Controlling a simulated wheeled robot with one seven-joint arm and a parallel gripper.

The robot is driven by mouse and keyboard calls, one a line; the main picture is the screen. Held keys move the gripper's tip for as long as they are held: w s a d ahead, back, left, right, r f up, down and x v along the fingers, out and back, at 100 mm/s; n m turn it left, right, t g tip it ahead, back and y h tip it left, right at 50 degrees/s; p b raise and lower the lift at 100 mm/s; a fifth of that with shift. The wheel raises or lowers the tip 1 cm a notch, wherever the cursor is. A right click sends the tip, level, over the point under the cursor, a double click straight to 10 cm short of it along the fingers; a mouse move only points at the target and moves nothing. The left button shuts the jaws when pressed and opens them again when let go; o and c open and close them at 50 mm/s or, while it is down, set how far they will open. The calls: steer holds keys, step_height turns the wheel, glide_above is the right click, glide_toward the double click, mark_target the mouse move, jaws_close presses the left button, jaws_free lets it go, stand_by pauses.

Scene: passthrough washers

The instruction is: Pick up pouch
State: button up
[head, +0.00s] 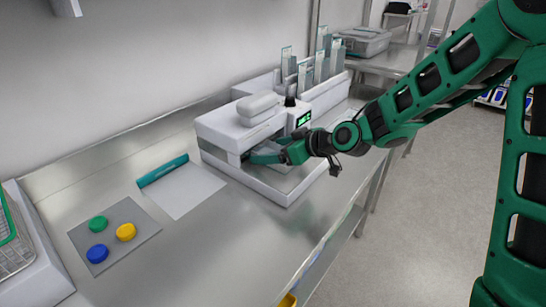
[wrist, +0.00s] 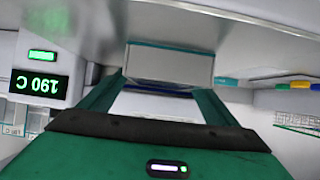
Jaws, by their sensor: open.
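My gripper (head: 262,154) is open at the front opening of the white sealing machine (head: 240,128), its fingers partly inside. In the wrist view my gripper (wrist: 158,92) has its two green fingers apart. A pale flat panel with a thin teal edge (wrist: 170,66) shows just beyond the fingertips; it may be the pouch, but I cannot tell for sure. A pale strip with a dark blue edge shows between the fingers. The machine hides most of the space around the fingertips in the head view.
A pale mat (head: 185,190) with a teal bar (head: 162,170) lies left of the machine. A grey mat (head: 112,232) holds a green, a yellow and a blue cap. A wire basket (head: 12,245) stands at far left. The counter's front edge is clear.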

steer(key=shift+w+a+f, duration=0.2)
steer(key=shift+w+a, duration=0.05)
steer(key=shift+a, duration=0.05)
steer(key=c, duration=1.1)
steer(key=shift+d+r, duration=0.1)
